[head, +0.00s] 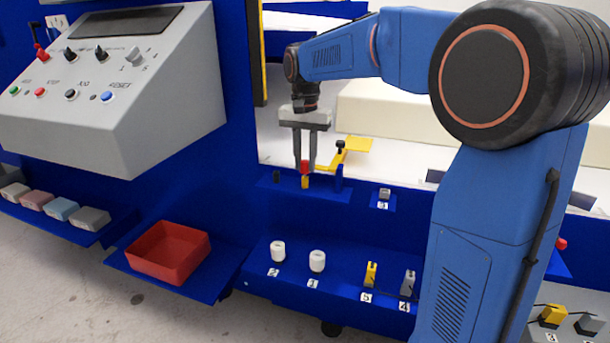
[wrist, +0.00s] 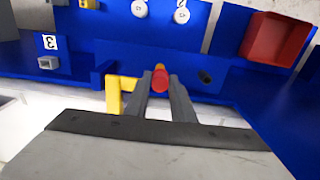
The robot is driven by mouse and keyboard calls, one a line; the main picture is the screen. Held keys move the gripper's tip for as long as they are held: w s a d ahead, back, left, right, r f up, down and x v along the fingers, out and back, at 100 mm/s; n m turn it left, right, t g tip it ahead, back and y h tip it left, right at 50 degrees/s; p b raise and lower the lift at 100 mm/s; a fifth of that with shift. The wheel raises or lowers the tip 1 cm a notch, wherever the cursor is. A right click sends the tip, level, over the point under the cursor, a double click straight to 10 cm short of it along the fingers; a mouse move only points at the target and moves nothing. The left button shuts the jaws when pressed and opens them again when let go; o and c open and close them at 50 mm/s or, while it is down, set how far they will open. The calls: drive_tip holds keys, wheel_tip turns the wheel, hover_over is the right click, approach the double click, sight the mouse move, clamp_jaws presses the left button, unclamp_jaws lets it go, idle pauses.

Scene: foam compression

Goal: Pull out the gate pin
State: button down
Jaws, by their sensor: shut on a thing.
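My gripper (head: 305,168) points down over a small blue shelf (head: 330,194) and is shut on the gate pin. The pin has a red head (wrist: 160,78), seen between the two grey fingers (wrist: 165,85) in the wrist view. In the head view the red part (head: 305,167) sits at the fingertips, just above a small yellow piece (head: 305,183). A yellow bracket (head: 326,166) stands behind and to the right of the fingers. It also shows left of the fingers in the wrist view (wrist: 114,95). I cannot tell how deep the pin sits.
A blue post (head: 338,178) and a dark peg (head: 276,177) flank the pin on the shelf. A red tray (head: 205,258) stands at lower left. White cylinders (head: 278,251) and a yellow block (head: 371,274) stand on a lower ledge. A grey control panel (head: 110,140) is at left.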

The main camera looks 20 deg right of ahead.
sight(305, 161)
drive_tip(key=shift+r, duration=0.95)
idle(0.6)
drive_tip(key=shift+r, duration=2.45)
